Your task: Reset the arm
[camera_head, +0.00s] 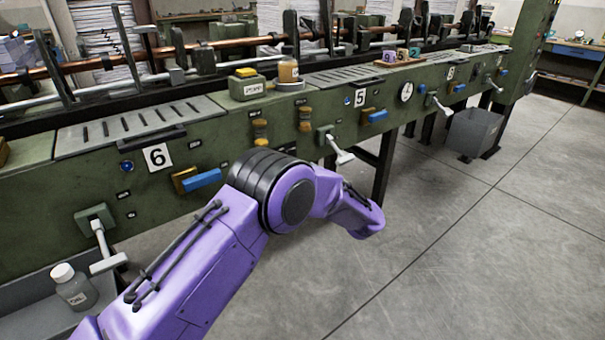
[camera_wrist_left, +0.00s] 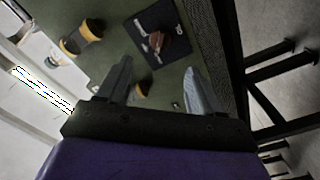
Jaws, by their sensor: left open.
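My purple left arm reaches in from the lower left in the head view, bent at a black joint, in front of the green machine (camera_head: 225,150). Its gripper is hidden from the head view. In the left wrist view my left gripper (camera_wrist_left: 160,88) is open, its two grey fingers apart with nothing between them. The machine's green face (camera_wrist_left: 115,50) lies beyond the fingers in that view. My right gripper is not in view.
The machine bears levers, a blue handle (camera_head: 201,179), a number 6 plate (camera_head: 157,156) and a number 5 plate (camera_head: 360,98). A white-capped bottle (camera_head: 75,287) stands on a grey ledge at lower left. A grey bin (camera_head: 474,132) stands near the machine. The floor (camera_head: 455,240) at right is clear.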

